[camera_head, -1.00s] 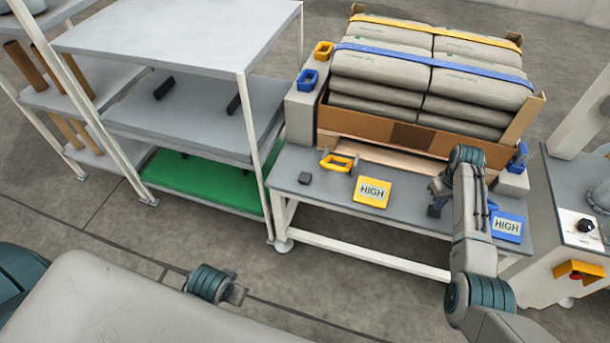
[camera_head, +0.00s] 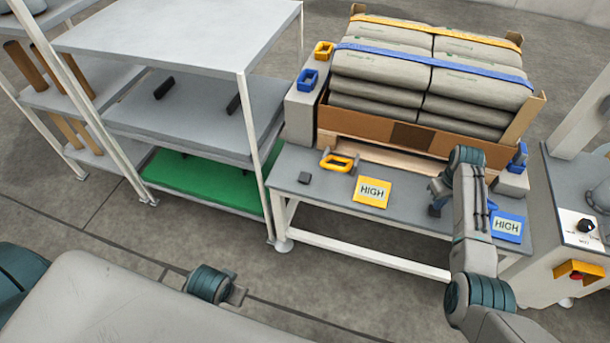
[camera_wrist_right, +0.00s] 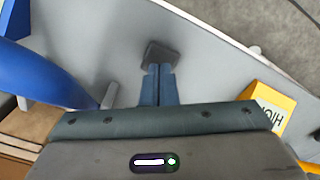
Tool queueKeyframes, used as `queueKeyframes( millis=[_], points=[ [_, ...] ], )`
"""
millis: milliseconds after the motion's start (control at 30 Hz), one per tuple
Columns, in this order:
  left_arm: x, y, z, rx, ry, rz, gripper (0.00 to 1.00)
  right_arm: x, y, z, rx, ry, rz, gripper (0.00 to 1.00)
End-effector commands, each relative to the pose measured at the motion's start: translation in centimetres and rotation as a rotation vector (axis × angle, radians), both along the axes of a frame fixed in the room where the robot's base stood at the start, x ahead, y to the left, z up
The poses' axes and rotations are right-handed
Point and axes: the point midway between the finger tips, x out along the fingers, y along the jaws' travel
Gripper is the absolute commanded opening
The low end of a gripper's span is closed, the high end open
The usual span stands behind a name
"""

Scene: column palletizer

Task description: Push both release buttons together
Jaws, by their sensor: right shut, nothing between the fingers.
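I cannot tell for sure which parts are the release buttons. A small dark block (camera_head: 304,178) sits on the grey table at left, near a yellow handle (camera_head: 338,161). Another dark block (camera_wrist_right: 163,53) shows in the right wrist view, just at the fingertips of my right gripper (camera_wrist_right: 158,68); contact cannot be told. In the head view my right gripper (camera_head: 435,208) is shut and empty, low over the table between the yellow HIGH sign (camera_head: 371,191) and the blue HIGH sign (camera_head: 506,227). My arm partly hides it. My left gripper does not show; only left arm parts do.
A box of strapped grey sacks (camera_head: 430,85) stands behind the table (camera_head: 410,215). A white shelf rack (camera_head: 180,35) is at left. A control box with a yellow-framed red button (camera_head: 575,276) is at right.

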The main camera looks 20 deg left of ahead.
Motion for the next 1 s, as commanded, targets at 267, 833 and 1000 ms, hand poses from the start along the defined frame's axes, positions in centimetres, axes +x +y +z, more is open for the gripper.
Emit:
queueKeyframes(
  millis=[267, 833, 1000],
  points=[
    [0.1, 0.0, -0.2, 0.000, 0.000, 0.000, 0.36, 0.0, 0.0, -0.4, 0.000, 0.001, 0.000, 0.00],
    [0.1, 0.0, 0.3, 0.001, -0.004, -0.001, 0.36, -0.1, 0.0, -0.7, 0.000, 0.002, 0.000, 0.00],
    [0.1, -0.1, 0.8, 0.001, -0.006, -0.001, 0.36, -0.1, 0.0, -0.8, 0.000, 0.002, -0.001, 0.00]
  ],
)
